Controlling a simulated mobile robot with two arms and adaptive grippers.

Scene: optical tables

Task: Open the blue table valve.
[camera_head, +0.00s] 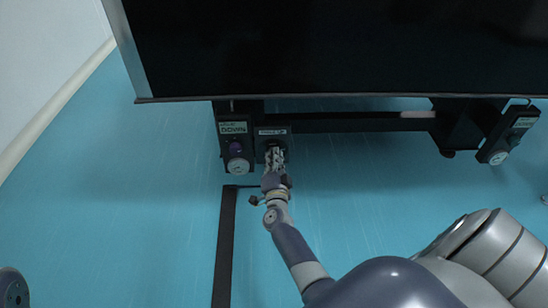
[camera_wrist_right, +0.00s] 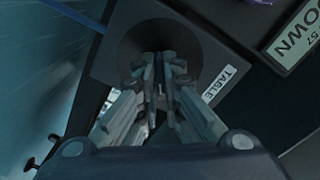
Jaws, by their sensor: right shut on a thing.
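My right gripper (camera_head: 275,155) reaches up to a dark valve box (camera_head: 262,134) under the front edge of the table. In the right wrist view my right gripper (camera_wrist_right: 160,75) has its fingers close together against a dark round part (camera_wrist_right: 150,38) of the box, beside a white label that appears to read "TABLE" (camera_wrist_right: 219,85). The fingers are shut on the table valve, which they mostly hide. My left gripper is not in view.
Left of the valve box hangs a unit labelled "DOWN" (camera_head: 233,128) with a purple knob (camera_head: 235,147) and a round gauge (camera_head: 238,166). A similar unit (camera_head: 510,133) hangs at the right. The black tabletop (camera_head: 330,45) is above. The blue floor (camera_head: 130,220) is mostly clear.

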